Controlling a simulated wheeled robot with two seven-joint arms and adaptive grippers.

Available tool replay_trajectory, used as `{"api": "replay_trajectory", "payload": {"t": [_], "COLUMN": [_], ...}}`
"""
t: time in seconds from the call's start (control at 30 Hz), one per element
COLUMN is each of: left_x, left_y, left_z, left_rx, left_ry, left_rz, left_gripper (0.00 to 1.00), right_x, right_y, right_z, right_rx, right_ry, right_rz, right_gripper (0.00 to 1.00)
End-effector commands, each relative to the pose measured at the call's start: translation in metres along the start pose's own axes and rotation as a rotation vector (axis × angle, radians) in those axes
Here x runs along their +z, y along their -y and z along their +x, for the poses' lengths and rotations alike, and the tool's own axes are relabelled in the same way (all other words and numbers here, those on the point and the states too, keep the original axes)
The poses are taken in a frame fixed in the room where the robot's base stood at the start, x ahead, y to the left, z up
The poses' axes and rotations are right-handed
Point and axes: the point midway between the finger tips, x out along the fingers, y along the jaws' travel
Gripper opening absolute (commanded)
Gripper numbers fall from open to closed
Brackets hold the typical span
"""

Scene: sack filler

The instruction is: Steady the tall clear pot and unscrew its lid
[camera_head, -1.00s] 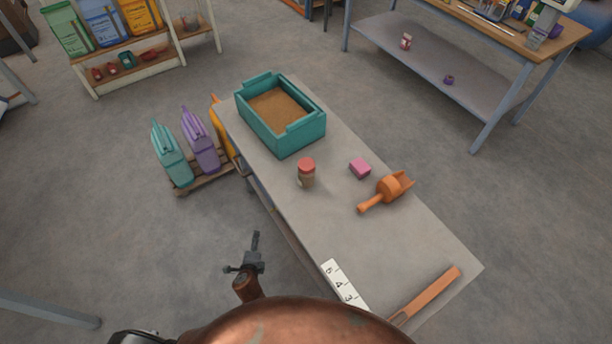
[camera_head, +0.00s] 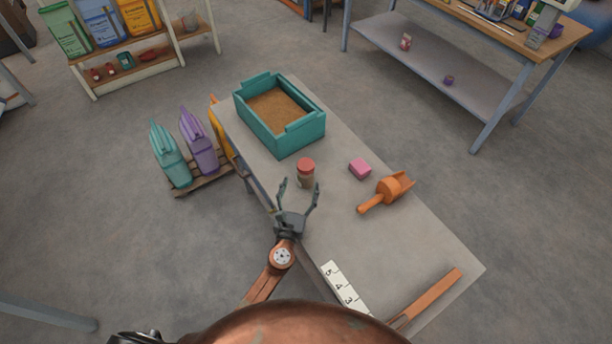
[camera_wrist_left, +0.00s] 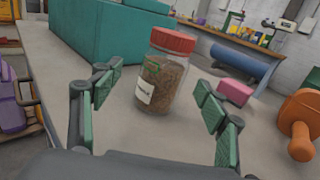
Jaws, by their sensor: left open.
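The tall clear pot (camera_head: 306,178) stands upright on the grey table, with brown contents and its red lid (camera_head: 306,165) on. In the left wrist view the pot (camera_wrist_left: 160,85) shows a white label, and its red lid (camera_wrist_left: 172,41) sits on top. My left gripper (camera_head: 299,184) is open and empty at the table's near left edge, its fingers pointing at the pot. In the left wrist view the fingers (camera_wrist_left: 158,98) are spread to either side of the pot, which stands a little beyond them, apparently untouched. My right gripper is not in view.
A teal crate (camera_head: 317,131) of brown grain stands behind the pot on the table (camera_head: 400,255). A pink block (camera_head: 360,169) and an orange scoop (camera_head: 388,190) lie to its right. A numbered white strip (camera_head: 343,284) and a long orange tool (camera_head: 432,296) lie nearer. Table between is bare.

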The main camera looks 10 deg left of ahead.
Motion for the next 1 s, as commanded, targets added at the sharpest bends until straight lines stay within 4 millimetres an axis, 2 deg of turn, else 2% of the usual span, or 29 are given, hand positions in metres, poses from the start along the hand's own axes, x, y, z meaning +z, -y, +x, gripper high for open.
{"api": "replay_trajectory", "payload": {"t": [0.33, 0.5, 0.77, 1.0], "left_x": [-0.01, -0.008, -0.008, -0.008], "left_y": [0.008, 0.007, 0.006, 0.007], "left_z": [0.043, 0.061, 0.064, 0.063], "left_rx": [0.002, 0.003, 0.002, 0.002], "left_ry": [-0.002, -0.001, -0.002, -0.001], "left_rz": [-0.006, -0.006, -0.006, -0.007], "left_gripper": [0.68, 0.68, 0.68, 0.52], "right_x": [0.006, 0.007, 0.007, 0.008], "right_y": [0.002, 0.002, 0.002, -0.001], "right_z": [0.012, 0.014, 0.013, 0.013], "right_rx": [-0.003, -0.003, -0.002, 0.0], "right_ry": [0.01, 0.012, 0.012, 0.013], "right_rz": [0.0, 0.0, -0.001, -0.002], "right_gripper": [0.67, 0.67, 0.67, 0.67]}}
